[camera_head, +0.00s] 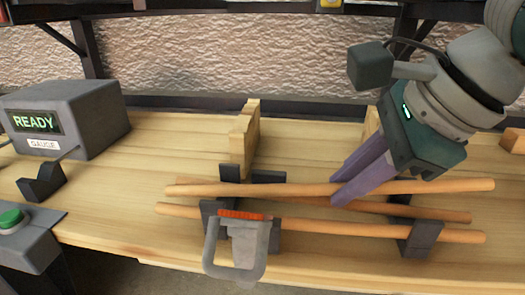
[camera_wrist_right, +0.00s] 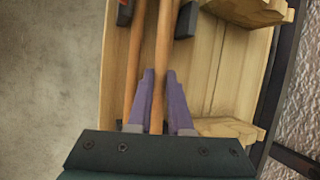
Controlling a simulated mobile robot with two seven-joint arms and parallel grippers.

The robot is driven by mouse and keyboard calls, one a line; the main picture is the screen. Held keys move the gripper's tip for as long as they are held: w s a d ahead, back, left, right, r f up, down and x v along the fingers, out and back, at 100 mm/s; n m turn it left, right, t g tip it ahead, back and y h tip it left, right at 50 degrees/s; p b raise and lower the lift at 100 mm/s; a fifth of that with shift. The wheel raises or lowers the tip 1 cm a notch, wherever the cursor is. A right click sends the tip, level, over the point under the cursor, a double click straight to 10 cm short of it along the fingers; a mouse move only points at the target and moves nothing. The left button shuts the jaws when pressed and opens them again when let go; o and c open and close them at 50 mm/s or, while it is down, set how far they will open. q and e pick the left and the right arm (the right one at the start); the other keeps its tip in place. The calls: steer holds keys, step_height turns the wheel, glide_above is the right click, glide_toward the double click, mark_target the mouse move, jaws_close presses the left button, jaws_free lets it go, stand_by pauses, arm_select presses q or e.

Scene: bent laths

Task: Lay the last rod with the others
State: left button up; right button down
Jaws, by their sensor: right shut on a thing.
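My right gripper (camera_head: 350,188) is shut on an orange-brown rod (camera_head: 440,187), with its purple fingers on either side of it. The held rod also shows between the fingers in the wrist view (camera_wrist_right: 165,45). It runs roughly left to right above two other rods. One, the middle rod (camera_head: 440,213), passes partly under the held rod. The front rod (camera_head: 370,230) lies nearest the bench edge. Dark support blocks (camera_head: 420,239) carry these rods. I cannot tell whether the held rod touches the supports. My left gripper is out of view.
A grey gauge box (camera_head: 80,115) reading READY stands at the left, near a green button (camera_head: 10,218). A grey handled tool with an orange strip (camera_head: 240,250) is at the front edge. Wooden blocks (camera_head: 243,140) stand behind the rods.

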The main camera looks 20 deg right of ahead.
steer(key=shift+f, duration=0.15)
steer(key=c, duration=0.8)
jaws_free()
steer(key=shift+c, duration=0.2)
steer(key=shift+r+p, duration=0.85)
steer(key=shift+p, duration=0.05)
steer(key=p+v, duration=0.3)
steer(key=v, duration=0.8)
steer(key=shift+s+r, duration=0.25)
steer(key=shift+s, duration=0.05)
